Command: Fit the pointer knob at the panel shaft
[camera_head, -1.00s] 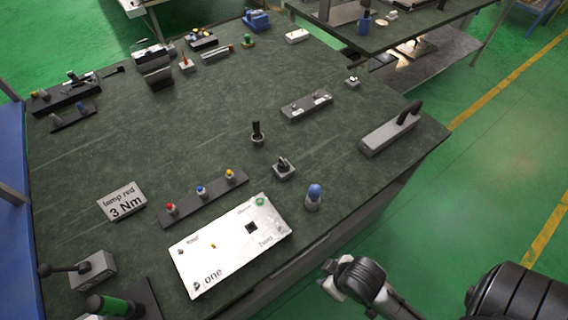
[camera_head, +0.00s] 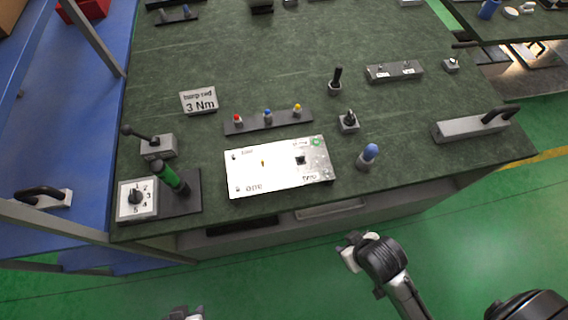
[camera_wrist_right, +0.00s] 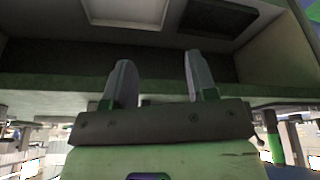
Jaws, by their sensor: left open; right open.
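The white panel (camera_head: 280,180) lies near the table's front edge, with a small brass-coloured pin (camera_head: 262,163) standing on it that looks like the shaft. A black knob (camera_head: 349,118), which looks like the pointer knob, sits on a small grey block just behind and right of the panel. My left gripper (camera_head: 186,313) shows only its tips at the bottom edge, in front of the table and far from panel and knob; it is open. My right gripper (camera_wrist_right: 157,65) is open and empty in the right wrist view, facing the table's front. In the head view its fingers are hard to make out.
A strip with red, blue and yellow buttons (camera_head: 267,123) lies behind the panel. A blue-capped part (camera_head: 368,156) stands right of it. A grey block with a black handle (camera_head: 470,125) is right.

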